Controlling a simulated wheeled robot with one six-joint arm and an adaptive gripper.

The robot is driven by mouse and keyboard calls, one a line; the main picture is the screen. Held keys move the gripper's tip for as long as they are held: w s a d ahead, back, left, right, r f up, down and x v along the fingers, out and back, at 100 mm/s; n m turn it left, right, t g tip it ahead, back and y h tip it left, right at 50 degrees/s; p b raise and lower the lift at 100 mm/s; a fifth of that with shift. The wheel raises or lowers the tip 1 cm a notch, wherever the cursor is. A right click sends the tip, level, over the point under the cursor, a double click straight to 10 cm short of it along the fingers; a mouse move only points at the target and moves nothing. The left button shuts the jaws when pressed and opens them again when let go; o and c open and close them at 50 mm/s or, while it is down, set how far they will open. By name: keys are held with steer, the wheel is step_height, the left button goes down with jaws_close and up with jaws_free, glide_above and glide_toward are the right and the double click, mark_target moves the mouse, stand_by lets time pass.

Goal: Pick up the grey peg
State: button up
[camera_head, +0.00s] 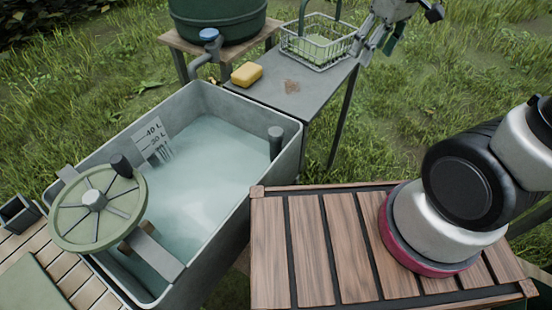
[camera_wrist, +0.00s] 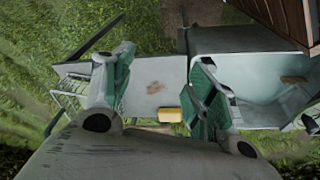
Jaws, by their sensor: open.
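The grey peg (camera_head: 275,142) is a dark upright cylinder with a round top. It stands at the right inner wall of the grey water basin (camera_head: 290,122), its lower part down by the pale water. I cannot make it out surely in the wrist view, where a finger covers part of the basin (camera_wrist: 240,38). My gripper (camera_head: 376,46) is at the top right of the head view, over the far side of the grey side table, well away from the peg. In the wrist view, my gripper (camera_wrist: 160,82) has its fingers spread wide with nothing between them.
A wire basket (camera_head: 318,50) and a yellow sponge (camera_head: 247,74) are on the grey table (camera_head: 290,92). A green barrel with a tap (camera_head: 209,38) stands behind. A spoked wheel (camera_head: 96,205) overhangs the basin's left. A wooden slatted top (camera_head: 318,250) is in front.

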steer(key=w+a+f+n, duration=0.3)
steer(key=a+f, duration=0.4)
steer(key=a, duration=0.1)
steer(key=n+g, duration=0.2)
steer(key=n, duration=0.3)
glide_above(274, 147)
steer(key=w, duration=0.2)
steer(key=shift+h, duration=0.4)
steer(key=f, duration=1.6)
steer(key=shift+d, duration=0.35)
steer(key=f, duration=0.9)
steer(key=shift+a+f, duration=0.25)
steer(key=shift+f, duration=0.05)
jaws_close()
